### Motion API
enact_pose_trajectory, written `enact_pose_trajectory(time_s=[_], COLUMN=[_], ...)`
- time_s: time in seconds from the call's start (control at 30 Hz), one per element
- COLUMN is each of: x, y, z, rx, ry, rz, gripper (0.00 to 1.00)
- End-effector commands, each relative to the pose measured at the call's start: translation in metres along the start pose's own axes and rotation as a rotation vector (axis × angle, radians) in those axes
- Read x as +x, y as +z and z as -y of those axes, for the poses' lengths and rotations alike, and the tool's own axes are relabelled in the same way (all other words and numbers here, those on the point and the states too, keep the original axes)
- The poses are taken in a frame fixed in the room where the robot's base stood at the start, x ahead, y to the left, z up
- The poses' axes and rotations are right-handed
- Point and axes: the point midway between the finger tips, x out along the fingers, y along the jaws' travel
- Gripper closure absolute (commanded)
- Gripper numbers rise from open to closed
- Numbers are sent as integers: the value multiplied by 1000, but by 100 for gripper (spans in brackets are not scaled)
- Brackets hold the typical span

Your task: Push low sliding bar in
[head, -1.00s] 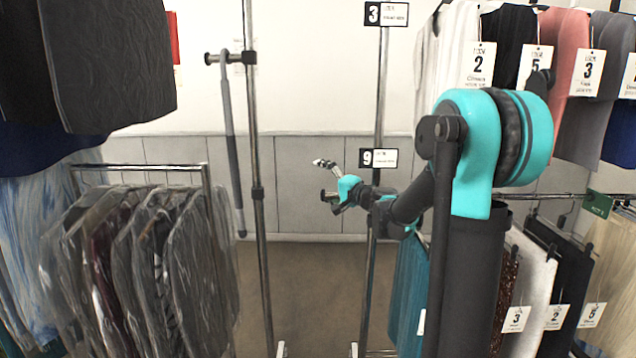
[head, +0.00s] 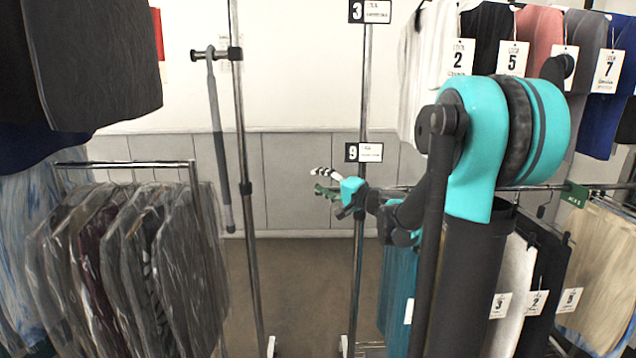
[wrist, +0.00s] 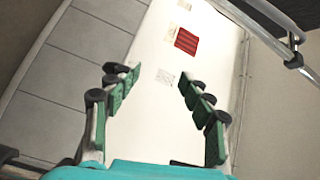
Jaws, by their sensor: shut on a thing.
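A low metal rail (head: 540,187) of the right-hand rack runs behind my arm at about gripper height. My arm hides part of it, and I cannot tell which part of it slides. My gripper (head: 322,180) is beside the upright with the "9" sign (head: 363,152), a little left of it in the head view. In the wrist view my gripper (wrist: 160,85) has its two green-padded fingers apart, with only background visible between them. No contact with the rail can be made out.
Bagged garments hang from a low chrome rail (head: 120,164) on the left. A slim upright (head: 245,190) and a hanging grey rod (head: 219,150) stand between. Tagged clothes (head: 510,60) fill the right rack. Brown floor (head: 305,290) is open between the uprights.

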Motion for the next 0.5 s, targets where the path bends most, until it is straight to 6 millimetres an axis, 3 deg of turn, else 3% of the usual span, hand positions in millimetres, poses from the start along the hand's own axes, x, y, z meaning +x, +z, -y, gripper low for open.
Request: enact_pose_trajectory(time_s=[0.5], x=[-33], y=[-3], z=[-5], rx=[-6], ry=[5], rz=[-7], gripper=[62])
